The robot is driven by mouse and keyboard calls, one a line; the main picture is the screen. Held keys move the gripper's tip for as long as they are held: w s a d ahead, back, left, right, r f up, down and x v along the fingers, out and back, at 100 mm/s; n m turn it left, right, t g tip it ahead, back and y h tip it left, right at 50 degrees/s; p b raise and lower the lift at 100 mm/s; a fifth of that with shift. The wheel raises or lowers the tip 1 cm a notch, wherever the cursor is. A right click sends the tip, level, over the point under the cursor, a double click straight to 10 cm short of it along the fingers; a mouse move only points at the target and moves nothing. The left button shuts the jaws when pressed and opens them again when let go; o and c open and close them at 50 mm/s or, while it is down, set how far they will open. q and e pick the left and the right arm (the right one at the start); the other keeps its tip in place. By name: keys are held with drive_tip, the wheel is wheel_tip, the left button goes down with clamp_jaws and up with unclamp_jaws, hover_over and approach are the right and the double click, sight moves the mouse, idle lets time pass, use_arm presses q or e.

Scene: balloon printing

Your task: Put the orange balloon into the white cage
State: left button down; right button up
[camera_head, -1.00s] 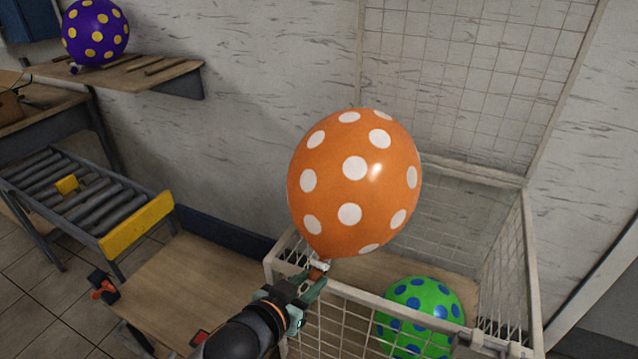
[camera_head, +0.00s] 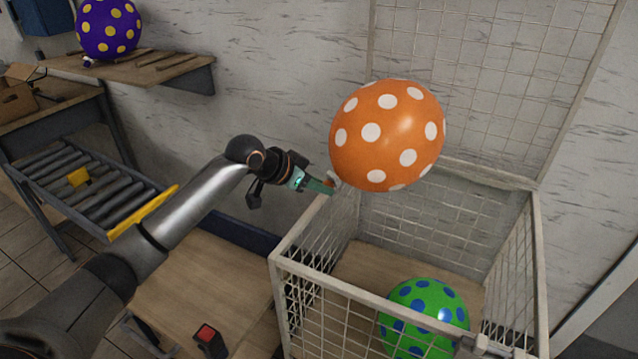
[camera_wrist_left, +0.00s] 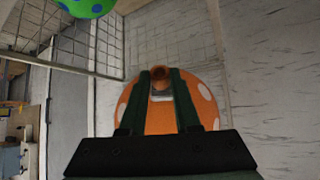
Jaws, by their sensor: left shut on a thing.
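The orange balloon (camera_head: 390,135) with white dots is held up above the back left part of the white cage (camera_head: 410,304). My left gripper (camera_head: 328,186) is shut on the balloon's neck, at the balloon's lower left. The neck and the balloon's orange body (camera_wrist_left: 148,118) also show between and behind the fingers in the left wrist view. The cage is a wire mesh box with an open top and a raised mesh panel at the back. A green balloon (camera_head: 427,312) with blue dots lies inside it. My right gripper is not in view.
A purple balloon (camera_head: 108,28) with yellow dots sits on a wall shelf (camera_head: 150,68) at the upper left. A roller conveyor (camera_head: 85,185) stands below it. A wooden surface (camera_head: 205,285) with a red-topped box (camera_head: 209,338) lies left of the cage.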

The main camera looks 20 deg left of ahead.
use_arm(q)
wheel_tip(320, 180, down, 13)
drive_tip(key=b, duration=0.5)
drive_tip(key=shift+b, duration=0.3)
drive_tip(key=shift+w+r, duration=0.1)
drive_tip(key=shift+r, duration=0.05)
drive_tip(key=c, duration=0.5)
unclamp_jaws()
drive_tip(key=shift+c, duration=0.2)
drive_tip(key=shift+s+a+r+p, duration=0.1)
drive_tip(key=shift+s+r+p, duration=0.9)
drive_tip(key=shift+s, duration=0.7)
drive_tip(key=shift+s+a+r+p, duration=0.1)
drive_tip(key=shift+s+r+p, duration=0.85)
drive_tip(key=shift+s, duration=0.7)
drive_tip(key=shift+s+a+r+p, duration=0.1)
drive_tip(key=shift+s+r+p, duration=0.85)
drive_tip(key=shift+s, duration=0.75)
